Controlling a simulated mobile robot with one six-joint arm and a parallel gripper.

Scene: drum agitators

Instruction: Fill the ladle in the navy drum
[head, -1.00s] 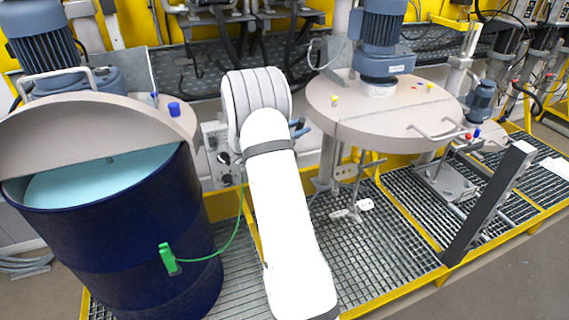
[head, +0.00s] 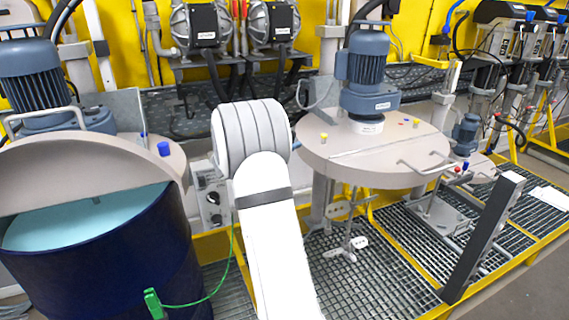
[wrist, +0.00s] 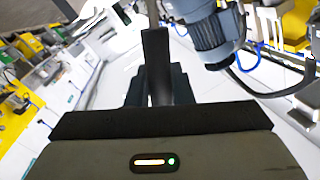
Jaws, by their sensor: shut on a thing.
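The navy drum (head: 110,270) stands at the left in the head view. Its beige lid is partly raised, and light blue liquid (head: 80,215) shows in the opening. In the wrist view my gripper (wrist: 160,88) is shut on a dark grey bar, which looks like the ladle's handle (wrist: 156,50). The ladle's bowl cannot be made out in either view. The head view shows my white arm right of the drum, but not my gripper's fingers.
A green clamp (head: 153,304) with a green cable hangs on the drum's front. A blue-grey motor (head: 52,80) stands behind the lid. Right of my arm, a beige round lid (head: 375,150) carries another motor over a stirrer. A dark post (head: 484,238) rises at the grating's front right.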

